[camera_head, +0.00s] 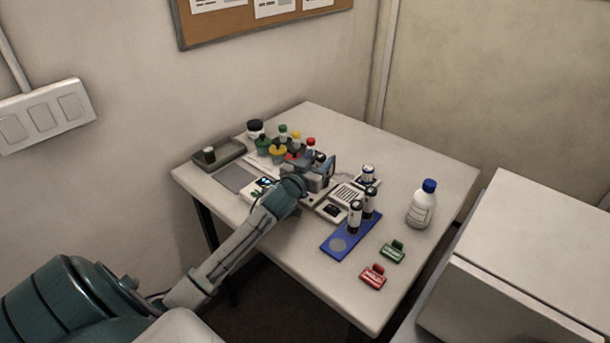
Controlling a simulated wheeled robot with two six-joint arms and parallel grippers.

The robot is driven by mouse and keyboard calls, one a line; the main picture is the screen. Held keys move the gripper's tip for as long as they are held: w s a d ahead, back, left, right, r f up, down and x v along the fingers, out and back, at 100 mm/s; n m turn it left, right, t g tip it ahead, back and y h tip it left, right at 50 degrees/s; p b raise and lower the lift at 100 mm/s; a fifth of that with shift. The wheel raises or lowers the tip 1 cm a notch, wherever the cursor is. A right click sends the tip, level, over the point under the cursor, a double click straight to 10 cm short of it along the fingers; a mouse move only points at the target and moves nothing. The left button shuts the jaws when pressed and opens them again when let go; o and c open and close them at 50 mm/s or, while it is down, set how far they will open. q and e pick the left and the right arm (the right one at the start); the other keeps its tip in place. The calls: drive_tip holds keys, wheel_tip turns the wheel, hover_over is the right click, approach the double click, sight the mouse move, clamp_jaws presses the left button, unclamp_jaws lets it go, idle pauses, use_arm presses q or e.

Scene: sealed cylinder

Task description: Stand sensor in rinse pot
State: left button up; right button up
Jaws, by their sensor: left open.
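My left arm reaches in from the lower left over the table. Its gripper (324,163) is open above the middle of the table, among small bottles and white instruments. I cannot make out the sensor for certain; the gripper and wrist hide part of that area. I cannot tell for sure which vessel is the rinse pot. A small dark pot (208,155) stands in a grey tray (232,149) at the left end. Several small pots with coloured lids, including a green one (263,144) and a yellow one (278,152), stand behind my wrist. My right gripper is not in view.
A blue rack (337,244) holds upright dark cylinders (355,216). Another cylinder (368,174) stands behind it by a white instrument (347,194). A blue-capped bottle (422,205) stands at right. Green (393,252) and red (373,277) clips lie in front. The table's back right is clear.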

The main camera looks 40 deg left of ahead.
use_arm(q)
drive_tip(key=s+d+b, duration=0.1)
drive_tip(key=s+b, duration=0.1)
drive_tip(key=s, duration=0.7)
drive_tip(key=shift+s+b, duration=0.35)
